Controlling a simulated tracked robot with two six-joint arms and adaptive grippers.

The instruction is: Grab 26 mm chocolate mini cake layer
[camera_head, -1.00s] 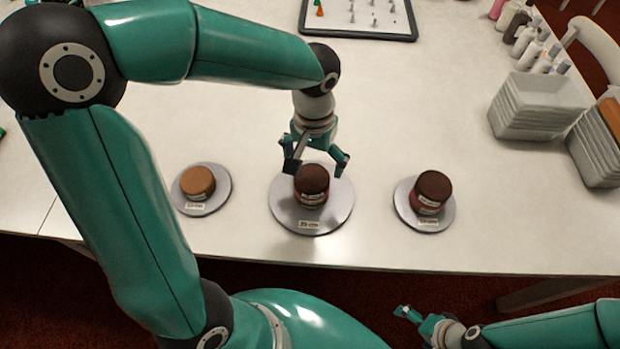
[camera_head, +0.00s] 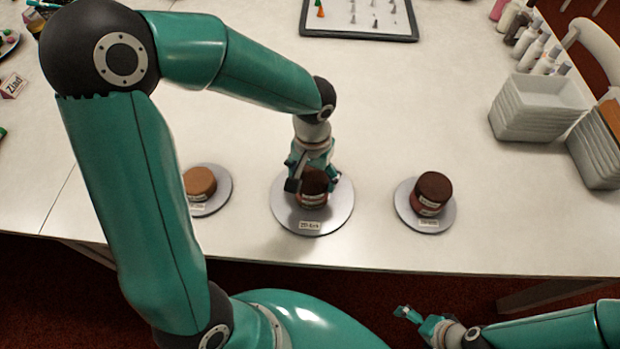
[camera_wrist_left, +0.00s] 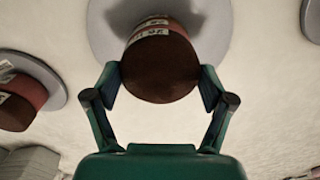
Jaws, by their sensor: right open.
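A dark brown round mini cake (camera_head: 313,189) with a pale label stands on the middle turntable (camera_head: 338,213). My left gripper (camera_head: 313,181) is lowered around it from above. In the left wrist view, its two fingers (camera_wrist_left: 160,85) stand on either side of the cake (camera_wrist_left: 160,70), at or very near its sides; I cannot tell if they press on it. Another dark cake (camera_head: 432,190) stands on the right turntable (camera_head: 403,208), and a lighter brown one (camera_head: 199,181) on the left turntable (camera_head: 219,193). The labels are too small to read surely. My right gripper (camera_head: 412,316) is open and empty, off the table's front edge.
White stacked trays (camera_head: 537,107) stand at the right, with several bottles (camera_head: 533,50) behind. A dark-rimmed board with piping tips (camera_head: 360,37) lies at the back. The table (camera_head: 440,110) is clear between the turntables and the board.

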